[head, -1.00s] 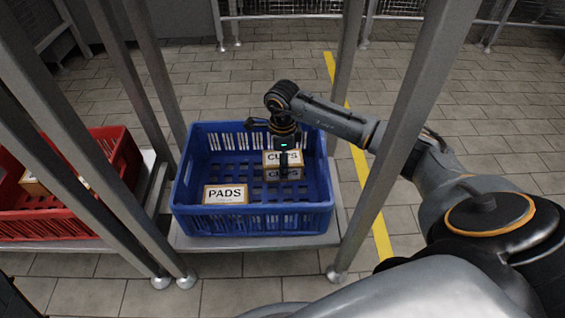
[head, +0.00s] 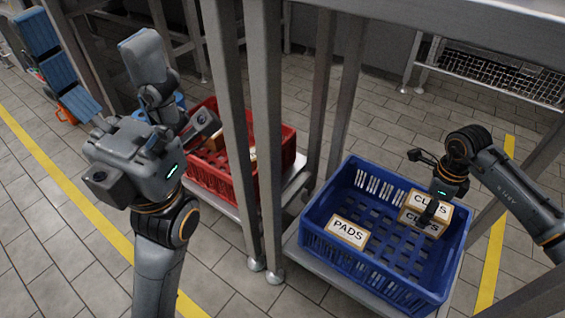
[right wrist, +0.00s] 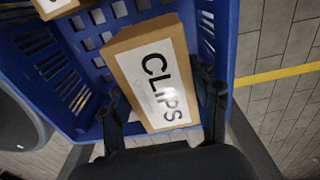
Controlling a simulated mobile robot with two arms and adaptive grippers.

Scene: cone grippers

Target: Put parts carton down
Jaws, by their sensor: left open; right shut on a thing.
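The parts carton, a brown box labelled CLIPS (head: 420,218), is inside the blue crate (head: 385,285), near its right side. My right gripper (head: 432,208) is shut on it from above. In the right wrist view the carton (right wrist: 150,75) lies between the two fingers (right wrist: 165,100). I cannot tell whether its underside touches the crate floor. A carton labelled PADS (head: 347,232) sits in the crate to its left. My left gripper (head: 92,45) is raised at the far left, open and empty, with its fingers spread wide.
The blue crate stands on a low metal shelf (head: 292,238) between grey posts (head: 268,130). A red crate (head: 205,177) with cartons stands to the left behind posts. A metal tabletop is above at upper right. Tiled floor with yellow lines surrounds the shelves.

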